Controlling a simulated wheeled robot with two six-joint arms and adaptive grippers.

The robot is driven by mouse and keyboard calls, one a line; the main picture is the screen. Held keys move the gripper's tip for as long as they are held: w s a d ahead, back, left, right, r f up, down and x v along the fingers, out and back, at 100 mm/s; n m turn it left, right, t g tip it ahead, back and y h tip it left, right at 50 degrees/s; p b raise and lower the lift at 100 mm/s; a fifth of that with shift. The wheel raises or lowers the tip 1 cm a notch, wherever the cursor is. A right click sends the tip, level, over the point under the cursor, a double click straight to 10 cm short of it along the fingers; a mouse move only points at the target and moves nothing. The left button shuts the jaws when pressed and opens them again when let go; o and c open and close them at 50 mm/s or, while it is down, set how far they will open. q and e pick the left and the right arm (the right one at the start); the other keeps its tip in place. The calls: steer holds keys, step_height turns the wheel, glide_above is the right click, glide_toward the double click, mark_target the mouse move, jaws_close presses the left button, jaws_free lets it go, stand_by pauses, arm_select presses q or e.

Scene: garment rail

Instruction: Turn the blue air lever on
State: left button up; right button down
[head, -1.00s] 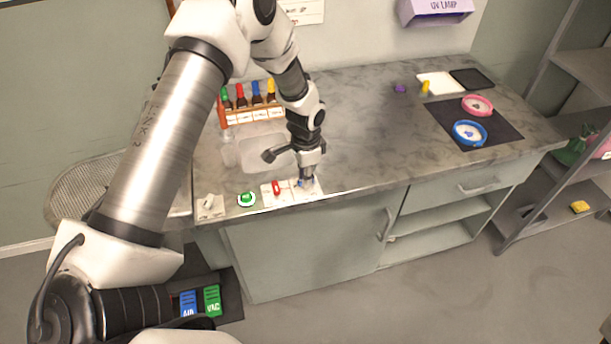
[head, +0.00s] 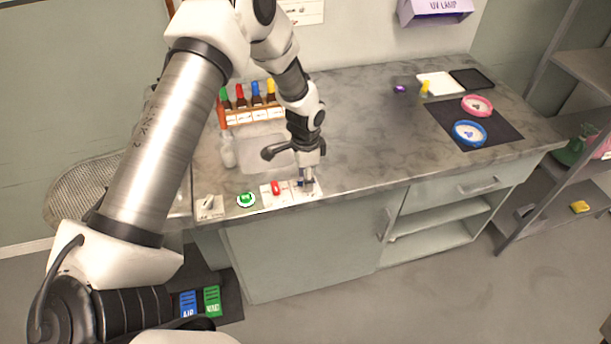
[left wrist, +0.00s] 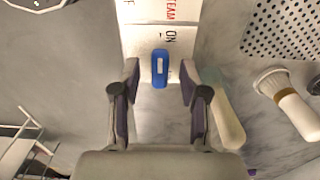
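The blue air lever (left wrist: 160,68) stands on a white panel (left wrist: 150,42) printed with ON, at the front edge of the bench. In the left wrist view it lies between the two fingertips of my left gripper (left wrist: 160,80). The fingers are spread, with a clear gap on each side of the lever. In the head view my left gripper (head: 308,187) points down over the right end of the panel and mostly hides the blue lever. My right gripper is not in view.
A red lever (head: 276,188), a green button (head: 246,199) and a white switch plate (head: 209,207) line the bench front to the left. A clear tub (head: 262,158) and a bottle rack (head: 253,115) stand behind.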

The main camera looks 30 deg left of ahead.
arm_select(q)
step_height(320, 180, up, 12)
stand_by(0.5)
